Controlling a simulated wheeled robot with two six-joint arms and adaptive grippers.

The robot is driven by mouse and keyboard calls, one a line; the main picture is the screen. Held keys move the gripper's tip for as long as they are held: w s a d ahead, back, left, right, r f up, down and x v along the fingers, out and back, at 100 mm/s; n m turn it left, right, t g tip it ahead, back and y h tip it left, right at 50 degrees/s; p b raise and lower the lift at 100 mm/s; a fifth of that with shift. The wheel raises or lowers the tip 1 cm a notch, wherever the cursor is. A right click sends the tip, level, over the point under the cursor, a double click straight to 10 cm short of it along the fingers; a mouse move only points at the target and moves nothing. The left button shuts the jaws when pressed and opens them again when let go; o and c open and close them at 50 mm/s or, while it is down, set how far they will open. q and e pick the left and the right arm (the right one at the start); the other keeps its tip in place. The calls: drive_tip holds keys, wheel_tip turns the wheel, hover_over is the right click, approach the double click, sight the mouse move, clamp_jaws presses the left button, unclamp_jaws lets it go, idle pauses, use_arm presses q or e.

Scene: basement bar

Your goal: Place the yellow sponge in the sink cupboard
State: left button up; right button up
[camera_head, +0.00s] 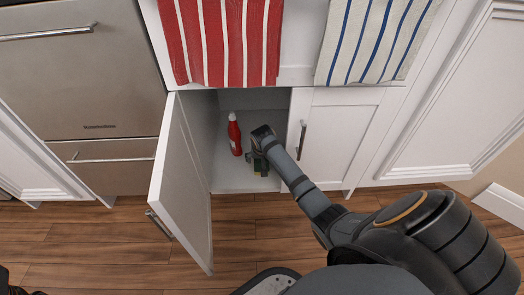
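The sink cupboard (228,183) is the white cabinet in the middle, with its left door (183,180) swung open and its right door (338,135) closed. My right arm comes in from the lower right, and my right gripper (259,160) is inside the opening, above the cupboard floor. A small dark yellow-green piece, apparently the yellow sponge (258,169), shows at the gripper's fingers. The fingers are small and dark, so I cannot tell whether they grip it or whether it touches the floor. Of my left arm only a dark part shows at the lower left corner.
A red bottle (235,135) stands inside the cupboard, just left of my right gripper. A red striped towel (228,40) and a blue striped towel (372,40) hang above. A steel appliance (85,75) is at the left. The wooden floor (100,240) is clear at lower left.

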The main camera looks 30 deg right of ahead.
drive_tip(key=p+v, duration=0.3)
drive_tip(key=v, duration=0.3)
drive_tip(key=shift+p, duration=0.35)
drive_tip(key=shift+s+a, duration=0.1)
